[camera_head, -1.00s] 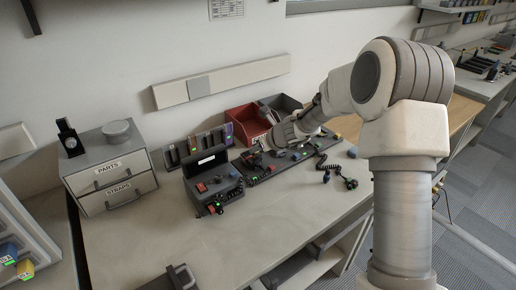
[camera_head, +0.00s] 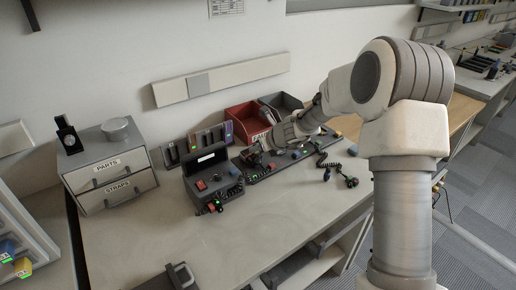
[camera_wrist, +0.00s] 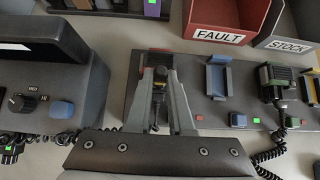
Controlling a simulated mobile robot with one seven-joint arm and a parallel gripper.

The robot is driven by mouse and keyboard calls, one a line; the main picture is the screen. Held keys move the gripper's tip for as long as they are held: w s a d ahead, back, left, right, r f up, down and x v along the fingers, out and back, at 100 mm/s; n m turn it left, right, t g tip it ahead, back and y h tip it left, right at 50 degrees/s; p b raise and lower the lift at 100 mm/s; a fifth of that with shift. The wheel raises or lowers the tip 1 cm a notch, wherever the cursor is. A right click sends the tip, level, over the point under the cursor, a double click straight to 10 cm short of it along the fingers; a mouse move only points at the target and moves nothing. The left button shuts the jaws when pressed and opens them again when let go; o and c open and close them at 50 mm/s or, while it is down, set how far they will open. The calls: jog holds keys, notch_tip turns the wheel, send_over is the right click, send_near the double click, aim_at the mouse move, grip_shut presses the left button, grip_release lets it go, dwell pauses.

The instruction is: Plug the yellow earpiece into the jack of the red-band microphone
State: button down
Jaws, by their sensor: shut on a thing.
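Red parts (camera_wrist: 148,73) show at and behind the fingertips, over the left end of the dark rack (camera_wrist: 210,108). I cannot tell whether they belong to the red-band microphone or its holder. No jack is clearly visible, and I cannot tell whether the held thing touches anything. In the head view my gripper (camera_head: 258,150) is over the rack's left end.
A blue holder (camera_wrist: 218,78) and a green-marked microphone (camera_wrist: 274,82) with a coiled cord stand to the right. A dark console (camera_wrist: 48,88) with knobs is close on the left. The FAULT bin (camera_wrist: 225,17) and STOCK bin (camera_wrist: 290,28) are behind.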

jog(key=shift+f, duration=0.1)
jog(key=c, duration=0.7)
grip_release()
jog(key=shift+p+v, duration=1.95)
jog(key=shift+v, duration=6.75)
